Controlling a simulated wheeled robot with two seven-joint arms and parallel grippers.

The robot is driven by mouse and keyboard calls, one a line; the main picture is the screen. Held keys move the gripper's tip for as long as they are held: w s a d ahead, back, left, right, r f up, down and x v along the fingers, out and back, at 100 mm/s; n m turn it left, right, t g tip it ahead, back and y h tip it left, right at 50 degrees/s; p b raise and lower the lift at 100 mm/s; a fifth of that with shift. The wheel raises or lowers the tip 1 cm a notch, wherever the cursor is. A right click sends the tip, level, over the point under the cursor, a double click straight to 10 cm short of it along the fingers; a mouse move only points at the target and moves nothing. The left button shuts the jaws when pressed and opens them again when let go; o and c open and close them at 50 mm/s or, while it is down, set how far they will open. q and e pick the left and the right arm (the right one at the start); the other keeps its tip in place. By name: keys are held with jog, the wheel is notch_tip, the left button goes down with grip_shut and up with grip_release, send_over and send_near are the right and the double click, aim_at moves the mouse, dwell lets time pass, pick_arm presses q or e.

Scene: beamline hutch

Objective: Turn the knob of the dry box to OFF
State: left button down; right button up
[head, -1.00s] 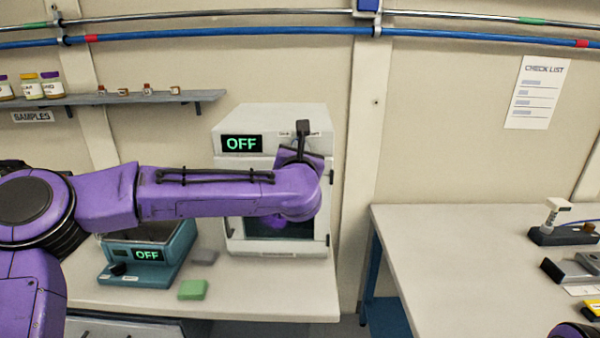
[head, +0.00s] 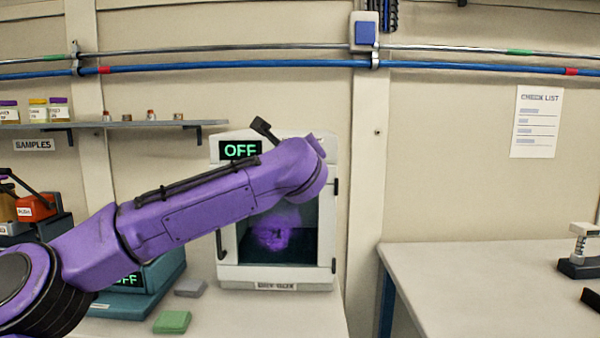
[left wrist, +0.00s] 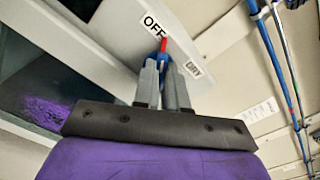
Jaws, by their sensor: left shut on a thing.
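The dry box (head: 228,268) is a white cabinet with a dark glass door at the back of the left bench. Its display (head: 240,150) reads OFF in green. My left arm crosses in front of it and hides its upper right part and my left gripper in the head view. In the left wrist view my left gripper (left wrist: 164,70) is shut on the knob (left wrist: 162,57), which is blue with a red pointer. The pointer is turned towards the OFF label (left wrist: 153,25), away from the DRY label (left wrist: 202,70). My right gripper is not in view.
A teal device (head: 165,277) with its own OFF display stands left of the dry box, partly behind my arm. A green block (head: 172,322) and a grey block (head: 190,288) lie on the bench (head: 260,315). The right bench (head: 460,280) is mostly clear.

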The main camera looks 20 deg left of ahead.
pick_arm(q)
jog(key=shift+n+b, duration=1.05)
jog(key=shift+n, duration=0.05)
jog(key=c, duration=1.2)
grip_release()
jog(key=shift+a, duration=0.1)
jog(key=b+v, duration=0.3)
jog(key=v, duration=0.7)
jog(key=shift+s, duration=0.35)
